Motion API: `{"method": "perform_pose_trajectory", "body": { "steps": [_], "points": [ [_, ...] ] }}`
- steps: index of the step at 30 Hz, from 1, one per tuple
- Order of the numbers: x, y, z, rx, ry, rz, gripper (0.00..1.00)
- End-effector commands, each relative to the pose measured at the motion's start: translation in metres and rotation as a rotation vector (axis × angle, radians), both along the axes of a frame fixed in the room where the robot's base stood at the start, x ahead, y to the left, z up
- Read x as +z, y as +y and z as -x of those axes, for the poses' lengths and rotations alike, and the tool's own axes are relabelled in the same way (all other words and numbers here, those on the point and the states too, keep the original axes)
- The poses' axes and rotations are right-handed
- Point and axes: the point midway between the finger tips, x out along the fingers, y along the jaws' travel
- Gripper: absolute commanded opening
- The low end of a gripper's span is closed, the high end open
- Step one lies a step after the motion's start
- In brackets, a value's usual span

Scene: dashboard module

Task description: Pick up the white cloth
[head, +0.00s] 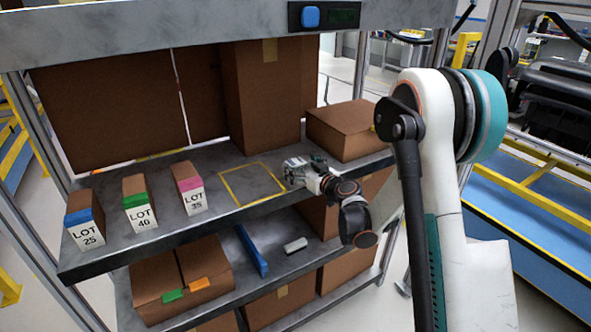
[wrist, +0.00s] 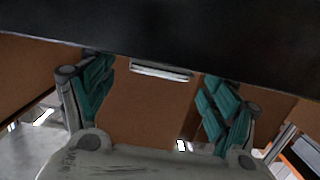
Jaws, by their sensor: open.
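A small white object with a dark edge (head: 295,245) lies on the lower shelf, right of a blue bar. It is the only small loose white thing I see, but it is too small to tell whether it is cloth. My gripper (head: 296,172) is above the upper shelf, by the right side of a yellow outlined square, higher than the white object. In the wrist view my gripper (wrist: 155,92) has its two teal fingers wide apart with nothing between them. A pale strip (wrist: 162,71) shows beyond the fingers, against a dark band; I cannot tell if it is the same object.
Three labelled boxes, including LOT 35 (head: 190,194), stand left on the upper shelf (head: 150,238). A tall carton (head: 265,95) and a low carton (head: 345,130) stand behind. The blue bar (head: 252,250) and a carton (head: 180,285) are on the lower shelf. The yellow square (head: 232,195) is empty.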

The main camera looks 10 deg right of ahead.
Motion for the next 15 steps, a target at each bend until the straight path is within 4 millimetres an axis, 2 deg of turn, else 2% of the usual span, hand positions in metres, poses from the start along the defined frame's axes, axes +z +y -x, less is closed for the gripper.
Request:
{"method": "perform_pose_trajectory", "body": {
  "steps": [4,11,12,15],
  "points": [
    [-0.0025,0.0032,-0.0128,-0.002,0.000,0.001,0.80],
    [-0.0018,0.0038,-0.0145,-0.003,0.000,0.001,0.80],
    [-0.0017,0.0037,-0.0144,-0.003,0.000,0.001,0.78],
    [-0.0017,0.0037,-0.0144,-0.003,0.000,0.001,0.55]
  ]
}}
